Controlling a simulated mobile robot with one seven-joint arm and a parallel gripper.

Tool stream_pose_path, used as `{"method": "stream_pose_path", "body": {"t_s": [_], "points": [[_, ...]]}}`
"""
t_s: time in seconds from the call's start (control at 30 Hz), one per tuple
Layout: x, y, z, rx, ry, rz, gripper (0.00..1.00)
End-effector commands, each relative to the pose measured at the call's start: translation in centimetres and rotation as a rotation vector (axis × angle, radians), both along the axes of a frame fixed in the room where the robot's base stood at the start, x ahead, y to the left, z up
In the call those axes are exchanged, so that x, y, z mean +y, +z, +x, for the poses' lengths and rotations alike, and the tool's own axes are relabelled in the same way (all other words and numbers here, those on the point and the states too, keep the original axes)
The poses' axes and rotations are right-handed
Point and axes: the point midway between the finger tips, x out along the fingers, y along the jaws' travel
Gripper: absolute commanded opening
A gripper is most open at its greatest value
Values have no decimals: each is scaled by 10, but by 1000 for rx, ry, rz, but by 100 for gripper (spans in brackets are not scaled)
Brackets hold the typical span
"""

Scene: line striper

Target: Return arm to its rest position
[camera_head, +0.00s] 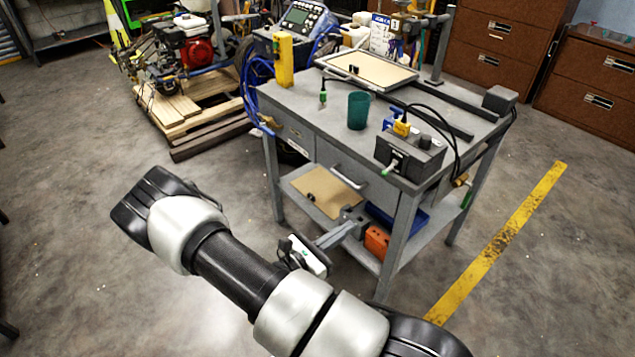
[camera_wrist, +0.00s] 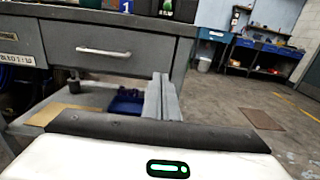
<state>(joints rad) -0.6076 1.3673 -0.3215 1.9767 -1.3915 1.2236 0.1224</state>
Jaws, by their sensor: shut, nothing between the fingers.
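My arm reaches from the lower right of the head view to a dark, bent joint at the left. My gripper (camera_head: 352,226) shows beyond the arm, in front of the grey workbench (camera_head: 284,176) near its lower shelf. In the wrist view my gripper (camera_wrist: 161,92) has its two grey fingers together, with nothing between them. They point toward the bench's drawer front (camera_wrist: 110,48). I see no contact with the bench, though the gap is hard to judge. Part of my gripper is hidden behind the arm.
An orange item (camera_head: 377,241) lies on the lower shelf. A machine on a pallet (camera_head: 190,118) stands back left. The left floor is open.

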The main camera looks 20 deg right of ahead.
Motion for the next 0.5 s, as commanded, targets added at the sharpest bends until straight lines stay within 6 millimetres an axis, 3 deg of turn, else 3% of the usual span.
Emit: {"method": "stream_pose_path", "body": {"t_s": [0.17, 0.27, 0.5], "points": [[1, 2, 0, -7, -7, 5, 0], [1, 13, -3, -43, -57, 43, 0], [7, 74, -31, -268, -364, 297, 0]]}}
